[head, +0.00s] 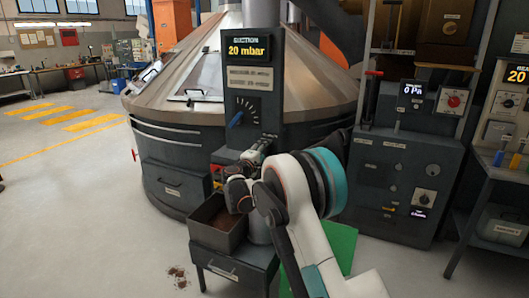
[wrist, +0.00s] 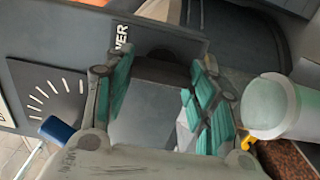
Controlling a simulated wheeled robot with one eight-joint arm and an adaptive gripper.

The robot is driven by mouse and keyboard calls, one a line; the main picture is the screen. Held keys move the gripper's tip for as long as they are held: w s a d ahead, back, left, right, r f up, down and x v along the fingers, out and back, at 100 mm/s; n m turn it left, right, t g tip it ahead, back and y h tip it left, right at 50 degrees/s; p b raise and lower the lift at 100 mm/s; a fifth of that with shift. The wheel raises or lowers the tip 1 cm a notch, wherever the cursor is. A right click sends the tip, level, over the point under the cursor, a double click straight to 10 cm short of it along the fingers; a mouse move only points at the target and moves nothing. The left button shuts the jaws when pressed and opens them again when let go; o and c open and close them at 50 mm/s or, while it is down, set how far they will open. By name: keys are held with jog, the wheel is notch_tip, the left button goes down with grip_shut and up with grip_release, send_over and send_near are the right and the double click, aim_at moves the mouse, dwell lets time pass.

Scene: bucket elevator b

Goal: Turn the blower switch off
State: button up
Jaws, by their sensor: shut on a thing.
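The dark control panel (head: 252,75) stands in front of the big metal cone, with a lit "20 mbar" display and a blue knob (head: 236,118) on a dial below it. My gripper (head: 266,141) is at the panel's lower right, below and right of the knob. In the wrist view, my gripper's teal-padded fingers (wrist: 165,65) are closed on both sides of a dark grey block, seemingly the blower switch (wrist: 152,105), beside a label ending in "WER". The gripper hides most of this block in the head view, so its on or off position cannot be told.
An open bin (head: 205,236) with brown material stands on a small stand below my arm. A second dark cabinet (head: 400,165) with a "0 Pa" display and a red knob (head: 453,101) is at right. The floor at left is clear.

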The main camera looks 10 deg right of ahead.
jog(key=o, duration=1)
jog(key=shift+o, duration=0.2)
jog(key=shift+a, duration=0.1)
jog(key=v, duration=1.2)
